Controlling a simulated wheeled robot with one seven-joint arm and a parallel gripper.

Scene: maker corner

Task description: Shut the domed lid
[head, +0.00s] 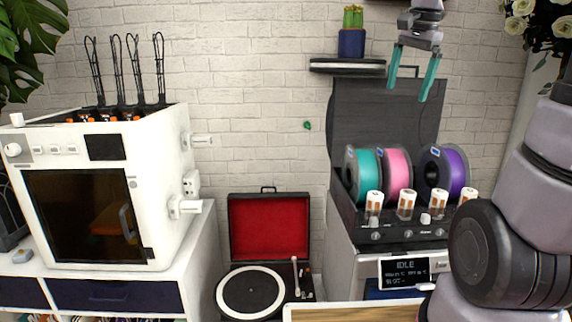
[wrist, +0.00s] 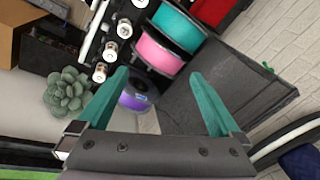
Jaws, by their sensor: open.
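The dark grey lid (head: 385,115) of the filament box (head: 400,222) stands raised, open at the back behind the spools; it also shows in the wrist view (wrist: 235,85). A teal spool (head: 362,172), a pink spool (head: 397,168) and a purple spool (head: 452,170) sit exposed in the box. My gripper (head: 408,94) is open and empty, with its teal fingers pointing down near the lid's upper edge. In the wrist view the open fingers (wrist: 160,75) have the purple spool (wrist: 138,95) and part of the lid beyond them. I cannot tell whether a finger touches the lid.
A wall shelf (head: 347,66) with a potted cactus (head: 352,32) is left of my gripper. A turntable (head: 252,290) with an open red-lined case stands below left. A white printer (head: 95,200) is at far left. A succulent (wrist: 67,95) shows in the wrist view.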

